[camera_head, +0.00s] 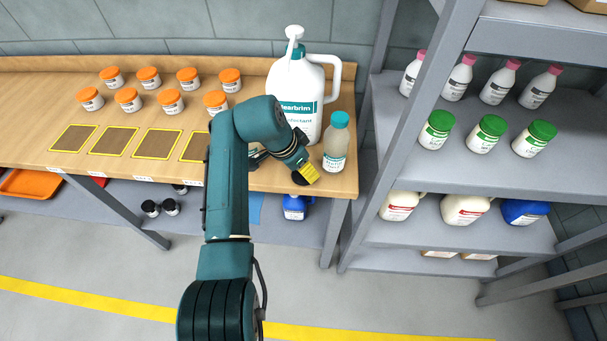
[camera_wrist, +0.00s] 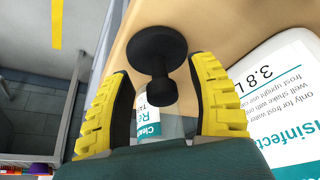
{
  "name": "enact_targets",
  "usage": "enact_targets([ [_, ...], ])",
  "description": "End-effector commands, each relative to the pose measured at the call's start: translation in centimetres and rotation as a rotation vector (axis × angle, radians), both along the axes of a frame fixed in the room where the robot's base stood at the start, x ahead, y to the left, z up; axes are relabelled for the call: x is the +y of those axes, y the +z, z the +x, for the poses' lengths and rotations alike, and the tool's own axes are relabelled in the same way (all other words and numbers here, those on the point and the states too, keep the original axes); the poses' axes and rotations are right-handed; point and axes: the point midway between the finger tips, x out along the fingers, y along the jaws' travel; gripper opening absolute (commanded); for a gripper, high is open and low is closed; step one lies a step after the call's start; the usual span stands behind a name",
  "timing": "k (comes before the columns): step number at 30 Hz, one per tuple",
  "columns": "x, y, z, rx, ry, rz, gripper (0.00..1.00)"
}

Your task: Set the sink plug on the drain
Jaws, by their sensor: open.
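The black sink plug (camera_wrist: 157,48), a round disc with a stem and knob, stands on the wooden bench top in the wrist view. My gripper (camera_wrist: 163,72) is open, with its yellow fingers on either side of the plug's knob. I see a gap between the knob and each finger, so the plug is not gripped. In the head view my gripper (camera_head: 307,173) is low near the bench's front right corner. A dark round shape beside its yellow finger there is probably the plug, mostly hidden. No drain or sink shows in either view.
A large white disinfectant jug (camera_head: 297,85) and a teal-capped bottle (camera_head: 336,142) stand close to my gripper. Several orange-lidded jars (camera_head: 171,101) and yellow-bordered dark pads (camera_head: 114,141) are on the bench (camera_head: 40,95). A grey shelf (camera_head: 400,165) with bottles stands right.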

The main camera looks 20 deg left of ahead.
Motion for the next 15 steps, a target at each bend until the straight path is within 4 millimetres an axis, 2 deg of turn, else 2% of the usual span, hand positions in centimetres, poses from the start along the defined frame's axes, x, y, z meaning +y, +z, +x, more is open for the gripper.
enact_targets([
  [2, -0.11, -0.6, 0.26, -0.002, 0.0, 0.001, 0.59],
  [8, -0.11, -0.56, 0.29, -0.003, 0.0, 0.001, 0.59],
  [11, -0.12, -0.56, 0.28, -0.002, 0.001, 0.001, 0.44],
  [15, -0.13, -0.56, 0.27, -0.002, 0.001, 0.001, 0.17],
])
